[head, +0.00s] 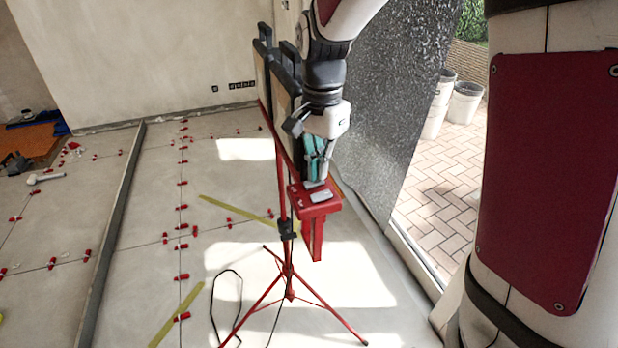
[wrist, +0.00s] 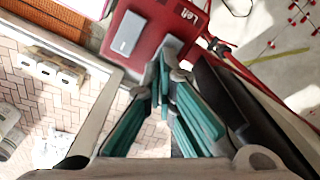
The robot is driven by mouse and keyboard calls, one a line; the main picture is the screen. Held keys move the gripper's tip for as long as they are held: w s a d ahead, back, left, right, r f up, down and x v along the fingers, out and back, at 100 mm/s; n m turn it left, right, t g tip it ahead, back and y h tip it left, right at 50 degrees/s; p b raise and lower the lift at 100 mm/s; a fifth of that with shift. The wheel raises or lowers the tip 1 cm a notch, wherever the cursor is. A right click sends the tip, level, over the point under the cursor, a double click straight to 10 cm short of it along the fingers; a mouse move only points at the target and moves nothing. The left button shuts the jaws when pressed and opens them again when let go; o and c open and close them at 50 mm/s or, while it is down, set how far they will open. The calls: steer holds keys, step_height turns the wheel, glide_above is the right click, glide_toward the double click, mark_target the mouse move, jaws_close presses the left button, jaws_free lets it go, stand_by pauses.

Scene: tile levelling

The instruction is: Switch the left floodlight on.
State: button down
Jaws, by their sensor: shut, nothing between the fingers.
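A red switch box (head: 325,208) is fixed on a red tripod stand. One grey rocker switch (head: 321,196) is bare on its near side; this switch (wrist: 129,32) also shows in the wrist view. The word Left (wrist: 187,14) is printed on the box, beside a second grey piece (wrist: 172,47), apparently the left switch, mostly hidden by my fingertips. My gripper (head: 314,180) is shut and empty, its teal fingers pointing down at that switch. I cannot tell whether they touch it. Two black floodlights (head: 286,75) stand edge-on above; their lit faces are hidden.
The tripod legs (head: 288,295) spread on the tiled floor, with a black cable (head: 214,300) beside them. Red levelling clips (head: 182,277) and yellowish strips dot the tiles. A glass-like panel (head: 395,110) stands right of the stand, with buckets (head: 464,102) on paving beyond.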

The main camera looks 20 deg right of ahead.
steer(key=shift+f, duration=0.45)
stand_by(0.3)
steer(key=shift+r+p, duration=2.25)
steer(key=shift+r, duration=1.3)
